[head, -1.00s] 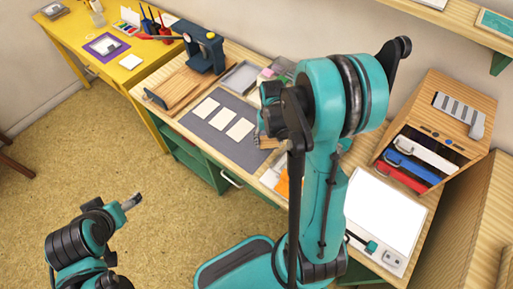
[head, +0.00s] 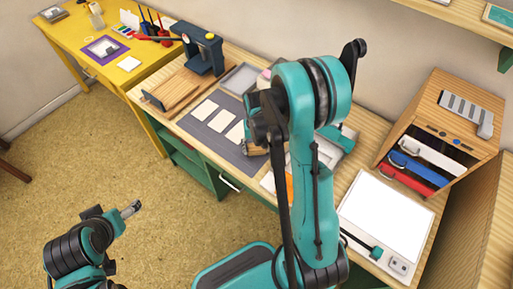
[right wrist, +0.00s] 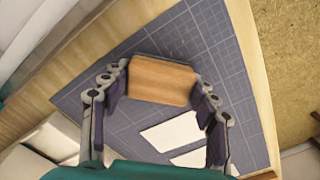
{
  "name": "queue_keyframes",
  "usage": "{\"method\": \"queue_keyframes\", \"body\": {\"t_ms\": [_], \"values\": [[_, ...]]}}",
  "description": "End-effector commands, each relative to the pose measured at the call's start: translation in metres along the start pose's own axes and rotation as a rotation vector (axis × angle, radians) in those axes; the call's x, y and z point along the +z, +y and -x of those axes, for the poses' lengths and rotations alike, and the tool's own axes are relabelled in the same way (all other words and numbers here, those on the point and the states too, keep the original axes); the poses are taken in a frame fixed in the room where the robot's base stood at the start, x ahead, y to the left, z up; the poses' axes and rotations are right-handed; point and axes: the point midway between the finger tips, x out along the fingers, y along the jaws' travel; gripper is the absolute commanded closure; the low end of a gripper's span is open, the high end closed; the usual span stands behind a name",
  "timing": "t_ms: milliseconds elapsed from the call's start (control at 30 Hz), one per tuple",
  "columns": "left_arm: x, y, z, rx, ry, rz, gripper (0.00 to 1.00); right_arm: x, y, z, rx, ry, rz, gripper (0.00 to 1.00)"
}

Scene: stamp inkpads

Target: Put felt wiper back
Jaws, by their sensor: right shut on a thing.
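The felt wiper (head: 256,149) shows as a wooden block at the right end of the dark mat, partly hidden by my right arm. In the right wrist view its wooden top (right wrist: 162,80) sits between the fingers of my right gripper (right wrist: 158,100), which is shut on it over the gridded mat. I cannot tell whether its underside touches the mat. My left gripper (head: 131,208) is low at the left, away from the desk; its jaws are too small to read.
White cards (head: 204,110) lie on the dark mat (head: 190,124). A dark press (head: 203,52) stands behind wooden strips. A white panel (head: 385,218) and a wooden cabinet (head: 448,115) with colored drawers are at the right. A grey tray (head: 240,78) lies behind the mat.

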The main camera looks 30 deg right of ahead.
Motion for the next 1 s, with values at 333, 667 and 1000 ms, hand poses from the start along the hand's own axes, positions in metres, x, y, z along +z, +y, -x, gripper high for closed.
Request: {"method": "queue_keyframes", "body": {"t_ms": [333,667,1000], "values": [[0.002,0.0,-0.002,0.0,0.0,0.0,0.2,0.0,0.0,-0.002,0.0,0.0,0.0,0.2],[-0.006,0.0,0.008,0.0,0.0,0.0,0.2,0.0,0.0,0.021,0.0,0.0,0.0,0.2],[-0.022,0.0,0.031,0.0,0.0,0.0,0.2,0.0,0.0,0.095,0.0,0.0,0.0,0.2]]}}
